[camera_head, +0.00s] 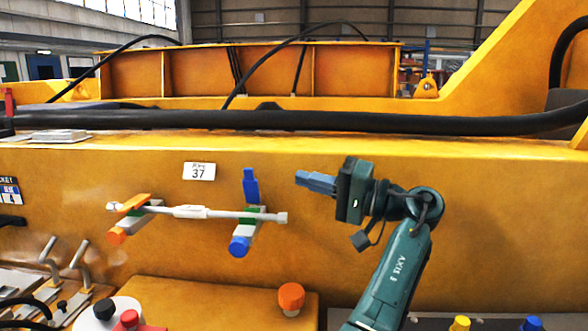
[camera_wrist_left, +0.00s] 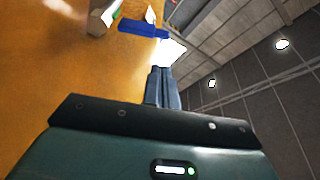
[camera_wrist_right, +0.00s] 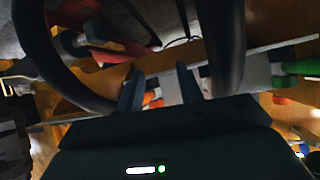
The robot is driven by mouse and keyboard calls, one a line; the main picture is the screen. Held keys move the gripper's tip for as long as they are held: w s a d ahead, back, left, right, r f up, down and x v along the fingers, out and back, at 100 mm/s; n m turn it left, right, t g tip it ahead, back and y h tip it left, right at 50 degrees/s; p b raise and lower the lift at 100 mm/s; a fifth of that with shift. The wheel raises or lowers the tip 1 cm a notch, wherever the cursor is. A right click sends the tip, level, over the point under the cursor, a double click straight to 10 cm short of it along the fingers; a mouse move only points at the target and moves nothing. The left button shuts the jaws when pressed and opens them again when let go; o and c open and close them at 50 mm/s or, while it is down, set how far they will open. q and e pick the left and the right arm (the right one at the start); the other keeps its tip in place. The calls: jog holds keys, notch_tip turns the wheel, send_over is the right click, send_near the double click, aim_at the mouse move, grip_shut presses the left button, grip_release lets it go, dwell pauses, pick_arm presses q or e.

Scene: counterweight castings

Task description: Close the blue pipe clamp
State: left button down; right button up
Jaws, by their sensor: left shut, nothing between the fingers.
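The blue pipe clamp has a lever (camera_head: 251,186) standing upright above the pipe and a round blue knob (camera_head: 239,246) below, with a green part between. The lever also shows in the left wrist view (camera_wrist_left: 143,28). A light grey pipe (camera_head: 190,212) runs through the clamp and through an orange clamp (camera_head: 132,204), whose lever lies along the pipe. My left gripper (camera_head: 303,180) is shut and empty, to the right of the blue lever and apart from it; its fingertips also show in the left wrist view (camera_wrist_left: 162,70). My right gripper (camera_wrist_right: 158,82) shows only in its wrist view, fingers apart.
The clamps sit on a yellow wall with a label reading 37 (camera_head: 199,171) above the pipe. A thick black hose (camera_head: 300,120) runs along the ledge above. An orange knob (camera_head: 291,298) sits below right. Black hoses (camera_wrist_right: 225,45) cross the right wrist view.

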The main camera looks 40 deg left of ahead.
aim_at(251, 186)
pick_arm(q)
jog(key=p+x, duration=0.2)
jog(key=x, duration=0.7)
jog(key=shift+s+a, duration=0.25)
pick_arm(e)
jog(key=shift+s+d+r+h, duration=0.25)
jog(key=shift+s+d+h, duration=0.05)
jog(key=shift+s+d, duration=0.15)
jog(key=shift+d+f, duration=0.1)
